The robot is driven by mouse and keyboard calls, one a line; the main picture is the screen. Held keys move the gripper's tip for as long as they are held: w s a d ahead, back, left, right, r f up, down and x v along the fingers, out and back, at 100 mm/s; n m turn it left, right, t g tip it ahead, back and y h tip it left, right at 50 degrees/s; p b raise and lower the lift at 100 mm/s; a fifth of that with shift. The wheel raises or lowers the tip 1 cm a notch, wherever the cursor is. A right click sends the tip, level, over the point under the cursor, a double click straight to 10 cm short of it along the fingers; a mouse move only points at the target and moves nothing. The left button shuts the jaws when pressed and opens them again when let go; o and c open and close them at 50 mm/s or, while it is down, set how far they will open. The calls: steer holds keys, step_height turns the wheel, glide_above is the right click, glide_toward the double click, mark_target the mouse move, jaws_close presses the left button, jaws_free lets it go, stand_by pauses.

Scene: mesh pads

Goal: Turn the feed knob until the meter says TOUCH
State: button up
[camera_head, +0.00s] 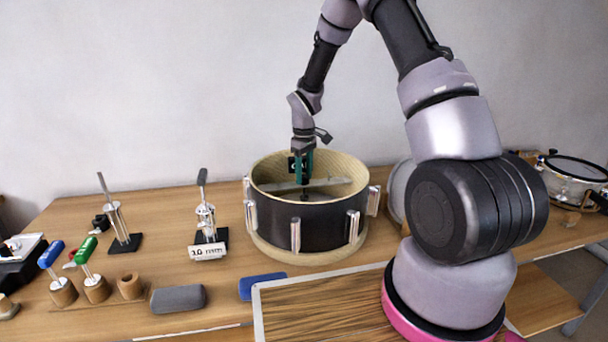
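A black drum shell (325,222) with silver lugs and a pale wooden inside stands open-topped on the bench. A grey bar (330,182) lies across its inside. My gripper (304,184) points down into the shell, with teal parts near its end. A small black box (292,164) with a pale mark shows beside the gripper; it may be the meter, but its reading is too small to tell. I cannot make out the feed knob; the gripper may hide it. Whether the fingers are open or shut is too small to see.
Two lever stands (118,225) (207,225), one labelled 10 mm, stand left of the shell. Blue-handled (50,255) and green-handled (86,250) tools stand in wooden holders. Grey (178,298) and blue (262,285) blocks lie in front. A snare drum (575,175) stands far right.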

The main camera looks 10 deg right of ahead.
jaws_close()
steer(key=m, duration=0.3)
steer(key=shift+m, duration=2.3)
steer(key=o, duration=0.6)
jaws_free()
